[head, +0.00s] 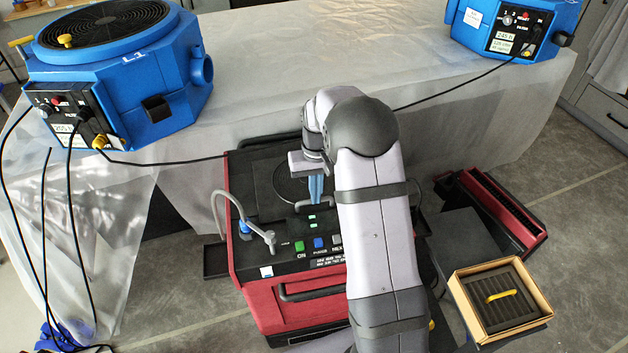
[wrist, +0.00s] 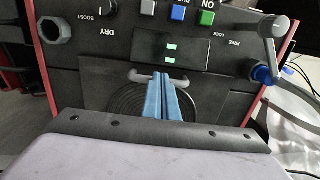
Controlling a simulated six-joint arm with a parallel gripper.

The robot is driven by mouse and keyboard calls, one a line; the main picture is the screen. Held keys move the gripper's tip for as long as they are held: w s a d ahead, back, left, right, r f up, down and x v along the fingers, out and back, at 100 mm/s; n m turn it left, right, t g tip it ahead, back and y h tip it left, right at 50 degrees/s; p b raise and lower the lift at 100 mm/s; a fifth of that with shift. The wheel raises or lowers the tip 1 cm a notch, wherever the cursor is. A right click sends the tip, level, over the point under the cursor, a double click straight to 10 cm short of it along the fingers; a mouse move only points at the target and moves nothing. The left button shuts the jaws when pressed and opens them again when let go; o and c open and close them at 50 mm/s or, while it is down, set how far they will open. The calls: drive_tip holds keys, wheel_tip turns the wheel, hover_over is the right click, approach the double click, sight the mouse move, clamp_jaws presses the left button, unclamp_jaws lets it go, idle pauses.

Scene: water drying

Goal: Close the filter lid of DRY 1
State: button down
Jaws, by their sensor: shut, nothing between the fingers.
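The red and black dryer (head: 285,300) stands on the floor in the middle of the head view, with the word DRY on its panel in the wrist view. Its black top carries a lid panel with ringed grooves (head: 292,182), also in the wrist view (wrist: 128,101). A grey handle (wrist: 137,78) sits at the panel's edge by the display. My gripper (head: 316,200) is shut and empty. Its blue fingertips, also in the wrist view (wrist: 160,78), are at the handle; whether they touch it I cannot tell. The fingers and wrist hide part of the panel, and its exact tilt is unclear.
A filter in a cardboard box (head: 452,285) stands at right, near another red and black unit (head: 515,225). Blue blowers (head: 150,70) stand on the sheet-covered table (head: 270,60) behind.

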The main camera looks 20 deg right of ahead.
drive_tip(key=shift+s+f, duration=0.35)
drive_tip(key=shift+f, duration=0.1)
drive_tip(key=shift+s+a, duration=0.1)
drive_tip(key=shift+r+p, duration=0.5)
wheel_tip(320, 180, up, 14)
drive_tip(key=s, duration=0.2)
drive_tip(key=shift+f+b, duration=0.2)
drive_tip(key=shift+b, duration=0.2)
